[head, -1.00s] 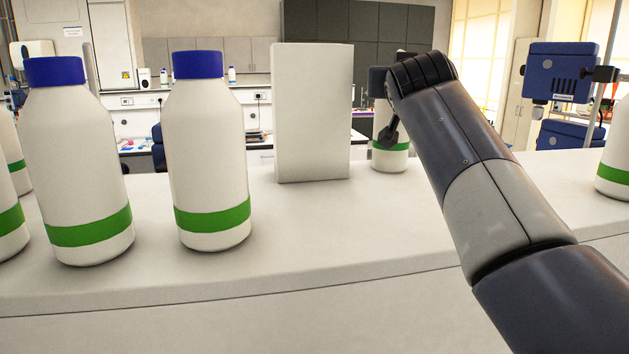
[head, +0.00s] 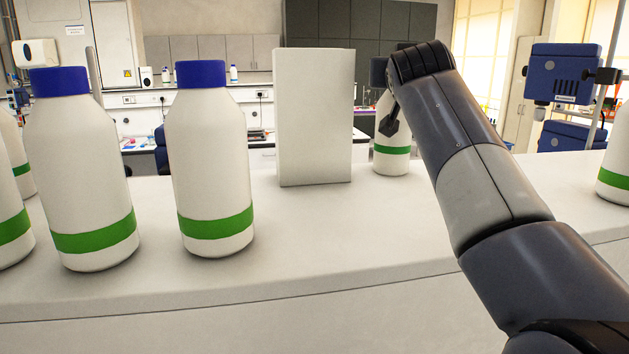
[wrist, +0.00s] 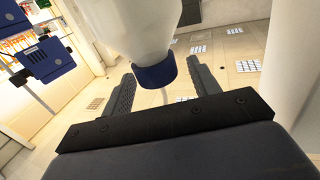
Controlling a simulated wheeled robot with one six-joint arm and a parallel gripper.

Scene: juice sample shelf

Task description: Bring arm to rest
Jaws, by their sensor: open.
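My gripper (head: 388,122) is at the upper right of the head view, beside a white bottle with a green band (head: 392,152). My forearm and wrist hide part of that bottle, and only part of the gripper shows. In the wrist view my gripper (wrist: 160,70) is open, its two fingers apart. A bottle's blue cap (wrist: 157,75) appears between the fingers, with the white body above it in the picture. I cannot tell whether the fingers touch it.
A plain white box (head: 315,120) stands left of my gripper on the white shelf (head: 330,235). Two large blue-capped bottles (head: 210,160) (head: 82,170) stand further left. Another bottle (head: 614,165) is at the right edge. The shelf front is bare.

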